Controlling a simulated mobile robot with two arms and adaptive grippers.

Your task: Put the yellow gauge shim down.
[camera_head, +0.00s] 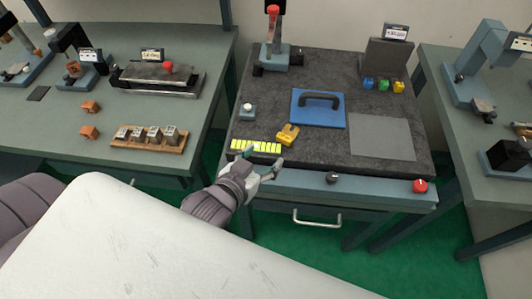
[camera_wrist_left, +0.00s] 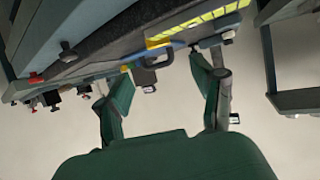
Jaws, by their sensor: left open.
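A small yellow notched piece (camera_head: 288,134), which looks like the yellow gauge shim, lies on the dark mat near its front edge, left of the blue plate. My left gripper (camera_head: 268,162) is at the front edge of the middle bench, just in front of this piece and apart from it. Its two fingers are spread with nothing between them; the left wrist view also shows the gripper (camera_wrist_left: 165,85) open and empty. Part of a yellow piece (camera_wrist_left: 157,44) shows beyond the fingers there. My right gripper is not in view.
A yellow segmented strip (camera_head: 255,147) lies along the mat's front left. A blue plate with a dark handle (camera_head: 318,108) and a grey pad (camera_head: 382,138) lie right of it. A white-topped button box (camera_head: 247,112) stands left. A red knob (camera_head: 420,186) sits on the bench front.

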